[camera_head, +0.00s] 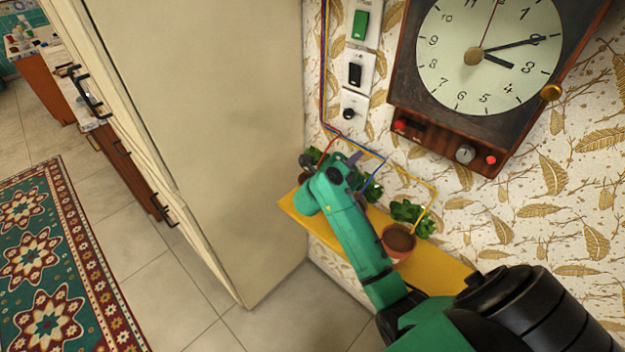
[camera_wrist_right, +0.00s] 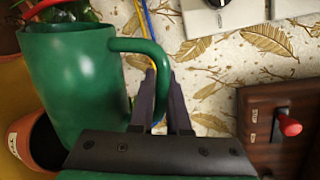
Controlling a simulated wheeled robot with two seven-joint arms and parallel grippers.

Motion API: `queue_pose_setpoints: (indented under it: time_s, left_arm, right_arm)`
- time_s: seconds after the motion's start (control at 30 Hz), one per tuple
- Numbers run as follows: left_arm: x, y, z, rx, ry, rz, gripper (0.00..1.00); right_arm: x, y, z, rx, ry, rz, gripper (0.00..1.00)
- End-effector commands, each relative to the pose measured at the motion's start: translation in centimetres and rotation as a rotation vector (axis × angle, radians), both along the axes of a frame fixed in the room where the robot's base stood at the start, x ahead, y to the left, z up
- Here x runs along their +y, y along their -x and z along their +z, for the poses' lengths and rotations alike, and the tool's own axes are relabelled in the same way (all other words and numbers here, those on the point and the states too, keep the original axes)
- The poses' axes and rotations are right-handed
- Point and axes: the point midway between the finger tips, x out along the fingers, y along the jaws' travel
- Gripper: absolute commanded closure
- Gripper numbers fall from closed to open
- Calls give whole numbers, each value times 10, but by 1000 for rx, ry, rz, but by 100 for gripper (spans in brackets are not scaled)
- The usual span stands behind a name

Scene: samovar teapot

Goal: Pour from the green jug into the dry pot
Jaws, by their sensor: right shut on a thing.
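The green jug (camera_wrist_right: 78,80) fills the left of the right wrist view, its body leaning slightly. My right gripper (camera_wrist_right: 163,98) is shut on its handle, which passes between the dark fingers. In the head view, my right gripper (camera_head: 345,162) is at the far end of the yellow shelf; there I cannot clearly tell the jug from my green arm. A terracotta pot with bare brown soil (camera_head: 398,239) stands on the shelf, right of my forearm. In the wrist view, a labelled terracotta pot (camera_wrist_right: 40,140) is partly hidden beneath the jug. My left gripper is not in view.
The yellow shelf (camera_head: 440,268) runs along the patterned wall. Leafy plants (camera_head: 411,214) and coloured wires (camera_head: 380,158) are close to my right arm. A clock box (camera_head: 480,70) and switches (camera_head: 357,70) hang above. A large cream panel (camera_head: 215,120) stands left of the shelf.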

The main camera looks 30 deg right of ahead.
Motion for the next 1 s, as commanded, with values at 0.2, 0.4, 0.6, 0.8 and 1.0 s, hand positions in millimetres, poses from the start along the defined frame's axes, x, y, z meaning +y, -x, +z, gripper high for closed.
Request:
queue_pose_setpoints:
  time_s: [0.2,0.4,0.6,0.8,1.0]
  left_arm:
    - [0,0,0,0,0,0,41]
    - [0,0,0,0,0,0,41]
    - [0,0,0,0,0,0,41]
    - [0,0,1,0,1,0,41]
    - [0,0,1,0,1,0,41]
  right_arm:
    - [0,-1,1,8,5,0,100]
    - [1,-3,1,21,11,1,100]
    - [1,-4,1,31,15,0,100]
    - [2,-6,1,43,19,0,100]
    - [3,-9,1,52,23,0,100]
